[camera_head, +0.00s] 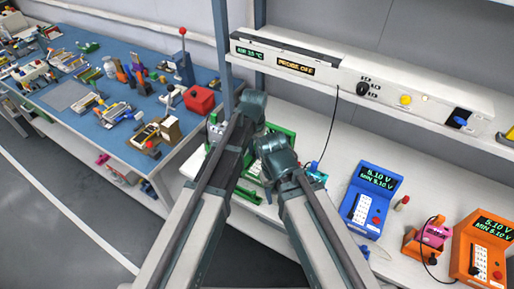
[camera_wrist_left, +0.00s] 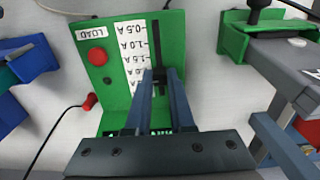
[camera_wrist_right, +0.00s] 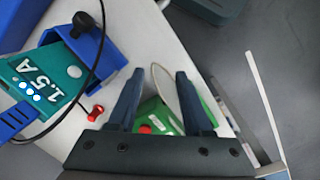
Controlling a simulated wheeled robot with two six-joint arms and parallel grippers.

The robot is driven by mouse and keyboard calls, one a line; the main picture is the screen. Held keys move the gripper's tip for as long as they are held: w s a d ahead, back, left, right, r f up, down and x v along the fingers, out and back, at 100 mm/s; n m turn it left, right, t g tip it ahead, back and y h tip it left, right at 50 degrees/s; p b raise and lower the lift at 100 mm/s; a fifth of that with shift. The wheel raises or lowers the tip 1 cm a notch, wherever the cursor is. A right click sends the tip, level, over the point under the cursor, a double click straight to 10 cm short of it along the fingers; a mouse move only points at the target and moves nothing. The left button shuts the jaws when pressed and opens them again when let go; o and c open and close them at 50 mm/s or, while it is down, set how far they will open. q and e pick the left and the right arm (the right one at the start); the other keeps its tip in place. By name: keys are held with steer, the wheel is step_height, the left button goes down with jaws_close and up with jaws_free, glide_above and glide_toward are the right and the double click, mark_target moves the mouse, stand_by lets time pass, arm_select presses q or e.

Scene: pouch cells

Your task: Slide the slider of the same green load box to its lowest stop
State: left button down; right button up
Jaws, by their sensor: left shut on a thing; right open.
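The green load box (camera_wrist_left: 112,118) fills the middle of the left wrist view. It has a LOAD label, a red button (camera_wrist_left: 97,56) and a white scale (camera_wrist_left: 133,50) marked in amps beside a dark vertical slot. My left gripper (camera_wrist_left: 160,75) is shut on the black slider knob (camera_wrist_left: 159,74) in that slot, roughly beside the 1.5 A mark; the exact position is partly hidden. In the head view my arms hide most of the box (camera_head: 246,194). My right gripper (camera_wrist_right: 158,75) is open and empty, with green casing with a red button (camera_wrist_right: 145,129) below its fingers.
A green holder (camera_wrist_left: 236,42) stands right of the load box. Blue and teal units (camera_wrist_right: 40,85) with a black cable stand beside my right gripper. Blue (camera_head: 371,197) and orange (camera_head: 481,250) meters stand to the right on the bench. A shelf panel (camera_head: 345,75) hangs above.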

mark_target(246, 169)
arm_select(q)
steer(key=s+a, duration=0.2)
steer(key=s, duration=0.1)
steer(key=s+a, duration=0.1)
steer(key=s, duration=0.1)
steer(key=shift+s, duration=0.2)
steer(key=c, duration=0.8)
jaws_free()
steer(key=shift+o, duration=0.2)
step_height(246, 169, up, 14)
steer(key=p, duration=1.3)
steer(key=shift+p, duration=0.4)
arm_select(e)
step_height(246, 169, up, 14)
arm_select(q)
steer(key=shift+f, duration=0.15)
arm_select(e)
steer(key=shift+f, duration=0.1)
